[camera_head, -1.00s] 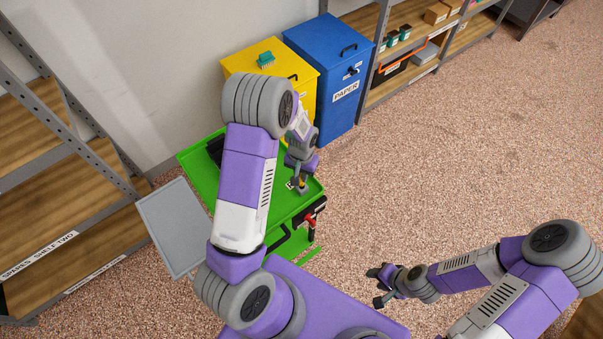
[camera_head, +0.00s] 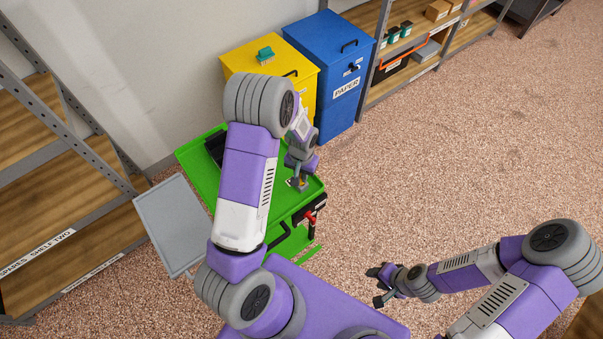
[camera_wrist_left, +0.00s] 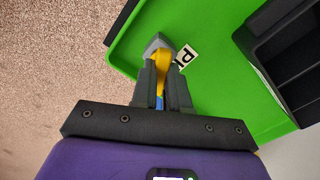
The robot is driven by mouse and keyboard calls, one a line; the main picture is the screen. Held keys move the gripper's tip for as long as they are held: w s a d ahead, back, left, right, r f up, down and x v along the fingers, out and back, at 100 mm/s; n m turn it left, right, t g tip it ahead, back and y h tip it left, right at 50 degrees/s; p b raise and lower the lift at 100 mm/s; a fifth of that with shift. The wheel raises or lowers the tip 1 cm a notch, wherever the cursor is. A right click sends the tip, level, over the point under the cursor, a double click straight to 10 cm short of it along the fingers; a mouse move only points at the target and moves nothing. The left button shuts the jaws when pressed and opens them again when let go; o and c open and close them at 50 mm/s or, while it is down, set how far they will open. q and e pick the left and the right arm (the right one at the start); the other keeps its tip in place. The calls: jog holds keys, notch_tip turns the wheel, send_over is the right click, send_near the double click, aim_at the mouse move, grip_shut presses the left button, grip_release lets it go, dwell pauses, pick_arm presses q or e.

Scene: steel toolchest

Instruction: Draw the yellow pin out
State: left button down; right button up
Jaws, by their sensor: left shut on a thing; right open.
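The yellow pin (camera_wrist_left: 163,68) shows in the left wrist view as a yellow band between my fingers, beside a small grey block (camera_wrist_left: 154,43) on the green top. A blue bit (camera_wrist_left: 160,101) shows lower between the fingers. My left gripper (camera_wrist_left: 160,78) is shut on the yellow pin. In the head view my left gripper (camera_head: 299,180) is over the near right part of the green toolchest top (camera_head: 265,195), and the pin is too small to make out. I cannot tell how deep the pin sits in the block. My right gripper (camera_head: 375,286) is open and empty over the floor.
A black tray (camera_wrist_left: 293,60) lies on the green top. A white label with a letter (camera_wrist_left: 186,56) is beside the block. A red-handled item (camera_head: 311,215) is at the chest's front. Yellow (camera_head: 305,90) and blue bins (camera_head: 340,108) stand behind. Floor at right is clear.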

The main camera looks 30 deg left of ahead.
pick_arm(q)
jog(key=shift+f+b, duration=0.5)
jog(key=shift+f, duration=0.15)
jog(key=c, duration=1.1)
grip_release()
jog(key=shift+o, duration=0.2)
notch_tip(320, 180, up, 8)
jog(key=shift+f+p, duration=0.2)
jog(key=shift+p, duration=0.55)
